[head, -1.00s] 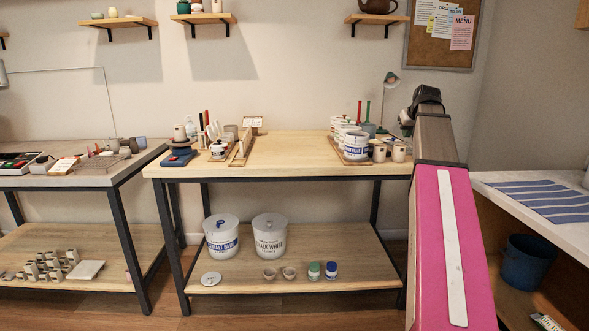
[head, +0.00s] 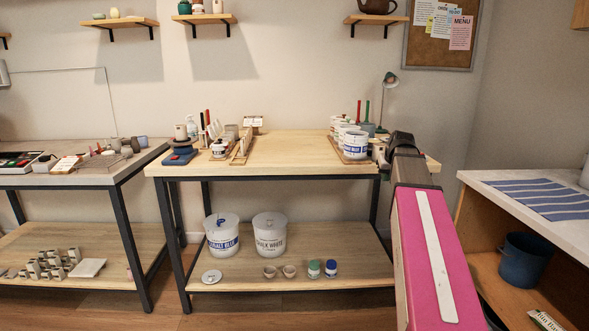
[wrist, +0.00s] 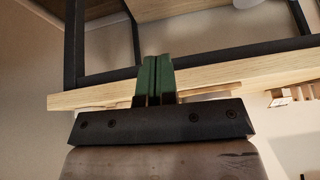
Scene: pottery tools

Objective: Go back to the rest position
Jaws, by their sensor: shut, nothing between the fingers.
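My gripper (wrist: 154,80) shows in the wrist view as two dark green fingers pressed together with nothing between them. Behind the fingers, in the wrist view, is the edge of the wooden worktable (wrist: 230,82), with its dark frame and lower shelf. In the head view my pink arm reaches up to the right end of the worktable (head: 285,146). My fingers are mostly hidden there behind the arm's dark end. I cannot tell whether they touch anything.
White paint tubs (head: 355,145) stand in a tray near my arm's end. Two big buckets (head: 222,235) (head: 270,234) sit on the lower shelf. A counter with a striped cloth (head: 540,197) is at right. The worktable's middle is clear.

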